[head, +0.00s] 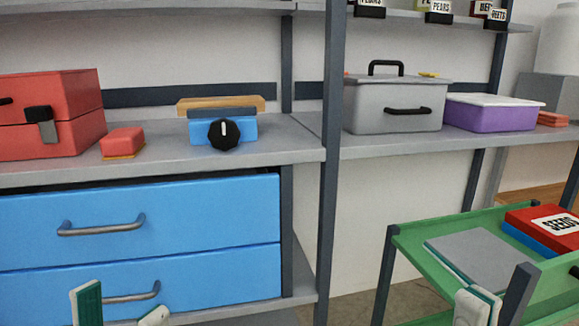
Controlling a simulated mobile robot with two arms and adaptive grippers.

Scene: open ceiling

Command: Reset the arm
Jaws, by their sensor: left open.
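My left gripper (120,312) shows at the bottom left, in front of the lower blue drawer. Its two pale, green-padded fingertips stand apart with nothing between them. My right gripper (477,306) shows at the bottom right, in front of the green cart (410,243). Only its pale and green fingertips show, close together, and I cannot tell whether they are open or shut. The rest of both arms is out of view.
A shelf (270,147) holds a red toolbox (70,85), red block (122,141), blue device with a black knob (240,126), grey toolbox (375,107) and purple box (490,115). Blue drawers (190,206) are below. A grey slab (470,258) and red seeds box (530,215) lie on the cart.

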